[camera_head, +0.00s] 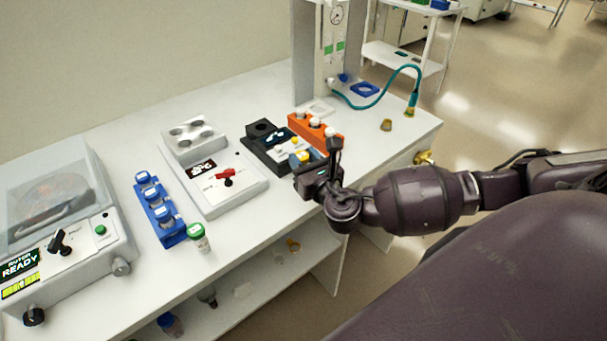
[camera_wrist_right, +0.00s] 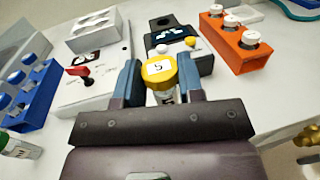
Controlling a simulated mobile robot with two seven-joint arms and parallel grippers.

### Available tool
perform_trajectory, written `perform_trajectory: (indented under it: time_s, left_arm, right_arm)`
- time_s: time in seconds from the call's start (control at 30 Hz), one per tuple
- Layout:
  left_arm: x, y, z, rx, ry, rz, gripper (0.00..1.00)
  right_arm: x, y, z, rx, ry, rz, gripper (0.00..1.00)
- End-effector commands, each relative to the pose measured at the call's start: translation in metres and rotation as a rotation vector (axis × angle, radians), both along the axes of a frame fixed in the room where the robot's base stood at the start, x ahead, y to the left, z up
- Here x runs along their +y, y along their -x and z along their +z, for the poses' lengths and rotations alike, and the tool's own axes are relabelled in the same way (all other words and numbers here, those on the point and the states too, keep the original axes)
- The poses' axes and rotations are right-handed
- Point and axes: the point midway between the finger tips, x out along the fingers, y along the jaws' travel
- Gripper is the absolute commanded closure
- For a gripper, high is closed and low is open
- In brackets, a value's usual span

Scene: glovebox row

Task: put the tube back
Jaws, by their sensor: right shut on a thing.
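My right gripper (camera_head: 316,166) is shut on a tube with a yellow cap (camera_wrist_right: 160,70), above the bench near its front edge. In the right wrist view the tube sits between the two blue fingers, its cap marked with a dark character and its lower body partly hidden by the gripper. An orange rack (camera_head: 296,123) with white-capped tubes stands beyond the gripper; it also shows at the upper right of the right wrist view (camera_wrist_right: 240,57). My left gripper is not in view.
A dark device with a small screen (camera_head: 262,128) stands just behind the gripper. A grey device with a red lever (camera_head: 240,190) and a clear-lidded centrifuge (camera_head: 75,245) stand left. A green-capped vial (camera_head: 199,238) stands near the front edge. A teal hose (camera_head: 418,80) lies at the back right.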

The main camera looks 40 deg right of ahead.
Motion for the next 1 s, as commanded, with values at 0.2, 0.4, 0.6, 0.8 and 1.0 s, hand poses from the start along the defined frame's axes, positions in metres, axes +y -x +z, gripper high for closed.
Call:
perform_trajectory:
  time_s: [0.2,0.4,0.6,0.8,1.0]
  left_arm:
    - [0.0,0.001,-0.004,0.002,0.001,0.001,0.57]
    - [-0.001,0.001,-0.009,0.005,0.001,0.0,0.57]
    - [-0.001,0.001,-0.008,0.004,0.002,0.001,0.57]
    - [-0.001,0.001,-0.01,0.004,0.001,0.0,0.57]
    - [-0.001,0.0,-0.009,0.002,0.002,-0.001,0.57]
  right_arm:
    - [0.0,0.0,-0.019,0.002,0.002,0.0,0.91]
    - [0.0,0.0,-0.043,0.001,0.0,0.0,0.91]
    - [0.0,0.0,-0.043,-0.001,0.0,0.001,0.91]
    - [0.0,0.0,-0.047,0.0,0.0,0.0,0.91]
    - [0.0,0.0,-0.047,0.0,0.001,0.0,0.4]
